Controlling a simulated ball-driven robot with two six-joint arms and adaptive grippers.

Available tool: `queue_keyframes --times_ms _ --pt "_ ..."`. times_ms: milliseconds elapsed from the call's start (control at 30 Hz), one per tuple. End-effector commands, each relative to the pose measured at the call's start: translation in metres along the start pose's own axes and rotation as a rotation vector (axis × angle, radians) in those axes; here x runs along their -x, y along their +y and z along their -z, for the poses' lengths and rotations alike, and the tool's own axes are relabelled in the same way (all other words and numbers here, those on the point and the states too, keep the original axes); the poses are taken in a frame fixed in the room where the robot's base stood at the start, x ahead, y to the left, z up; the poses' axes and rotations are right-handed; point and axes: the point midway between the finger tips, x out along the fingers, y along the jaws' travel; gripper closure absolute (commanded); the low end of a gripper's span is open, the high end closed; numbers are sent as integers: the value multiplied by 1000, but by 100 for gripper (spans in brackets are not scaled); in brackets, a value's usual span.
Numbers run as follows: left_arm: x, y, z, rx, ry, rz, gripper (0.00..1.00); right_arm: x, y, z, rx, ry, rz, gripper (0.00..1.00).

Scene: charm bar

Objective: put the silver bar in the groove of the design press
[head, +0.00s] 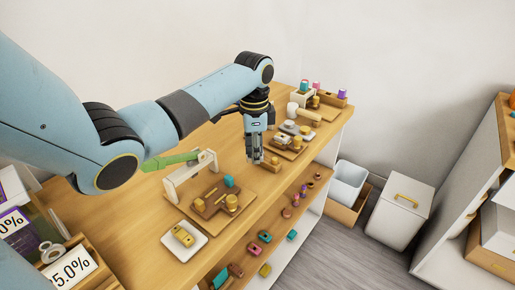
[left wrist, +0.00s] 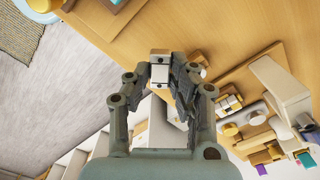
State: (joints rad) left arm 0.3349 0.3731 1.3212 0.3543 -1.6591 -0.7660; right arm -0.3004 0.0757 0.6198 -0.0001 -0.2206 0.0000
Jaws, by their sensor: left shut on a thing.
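My left gripper (head: 256,158) points down over the wooden table, near its right edge. In the left wrist view its fingers (left wrist: 160,78) are closed on a small pale silver-white block, which I take as the silver bar (left wrist: 160,70). In the head view the fingers mostly hide it. A white upright frame with a green lever (head: 172,160), which looks like the design press (head: 190,174), stands left of the gripper. I cannot make out its groove. My right gripper is not in view.
A wooden board with brass cylinders (head: 198,212) and a white dish (head: 170,241) lie near the press. A small wooden block (head: 271,165) is beside the gripper. Another board with pieces (head: 293,152) and a mallet (head: 308,118) lie behind. Shelves with small coloured pieces are below.

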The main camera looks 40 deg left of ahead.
Motion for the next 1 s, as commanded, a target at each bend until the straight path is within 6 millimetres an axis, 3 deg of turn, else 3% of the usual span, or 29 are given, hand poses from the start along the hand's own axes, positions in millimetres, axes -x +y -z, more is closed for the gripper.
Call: queue_keyframes --times_ms 233,367,467,667,1000 --pt "-1 0 0 -11 0 -1 100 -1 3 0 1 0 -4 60" --pt "-1 0 0 -121 0 -1 100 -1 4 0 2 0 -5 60" --pt "2 0 5 -311 1 -1 100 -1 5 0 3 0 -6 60" --pt "19 -2 12 -850 0 -2 100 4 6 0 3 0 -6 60" --pt "41 19 -16 -1818 -4 -4 100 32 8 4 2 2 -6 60"
